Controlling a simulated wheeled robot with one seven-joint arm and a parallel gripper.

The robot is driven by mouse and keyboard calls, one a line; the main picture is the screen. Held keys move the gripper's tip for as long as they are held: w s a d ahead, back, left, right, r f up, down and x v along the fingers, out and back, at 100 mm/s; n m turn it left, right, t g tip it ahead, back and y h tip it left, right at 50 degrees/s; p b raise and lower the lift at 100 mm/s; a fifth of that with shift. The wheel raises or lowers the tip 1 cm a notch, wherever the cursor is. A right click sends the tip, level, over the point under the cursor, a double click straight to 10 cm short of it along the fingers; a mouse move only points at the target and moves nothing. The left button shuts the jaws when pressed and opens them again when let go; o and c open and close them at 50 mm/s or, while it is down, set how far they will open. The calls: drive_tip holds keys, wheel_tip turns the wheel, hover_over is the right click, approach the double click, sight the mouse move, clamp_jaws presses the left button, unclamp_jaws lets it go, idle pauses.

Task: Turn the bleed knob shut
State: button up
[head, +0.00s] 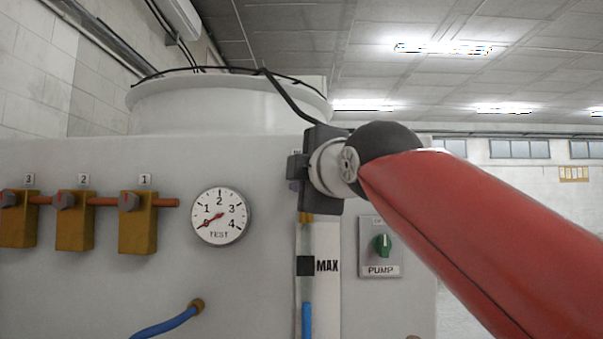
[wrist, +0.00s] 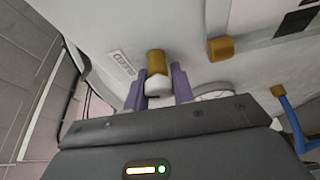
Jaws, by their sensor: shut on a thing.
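The bleed knob (wrist: 156,62), with a brass-coloured body and a white part, sticks out of the grey tank wall in the wrist view. The purple fingers of my gripper (wrist: 157,84) stand on both sides of it and are shut on it. A small label plate (wrist: 121,63) is beside the knob, too blurred to read. In the head view my gripper (head: 297,178) is at the wall above the sight tube, and its dark body hides the knob. I cannot tell how far the knob is turned.
The TEST gauge (head: 220,216) has its needle near 0. Left of it are several brass valves (head: 137,222) on a copper pipe. The sight tube (head: 306,240) with a MAX mark, the PUMP switch (head: 381,245) and a blue hose (head: 165,327) are below my gripper.

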drive_tip(key=shift+f+n+g+h, duration=0.2)
drive_tip(key=shift+n+g+h, duration=0.35)
drive_tip(key=shift+n, duration=1.15)
drive_tip(key=o, duration=1)
drive_tip(key=b+v, duration=0.1)
drive_tip(key=v, duration=0.6)
drive_tip(key=shift+s+d+r, duration=0.1)
drive_tip(key=shift+s+d, duration=0.1)
drive_tip(key=shift+s, duration=0.15)
drive_tip(key=shift+s, duration=0.1)
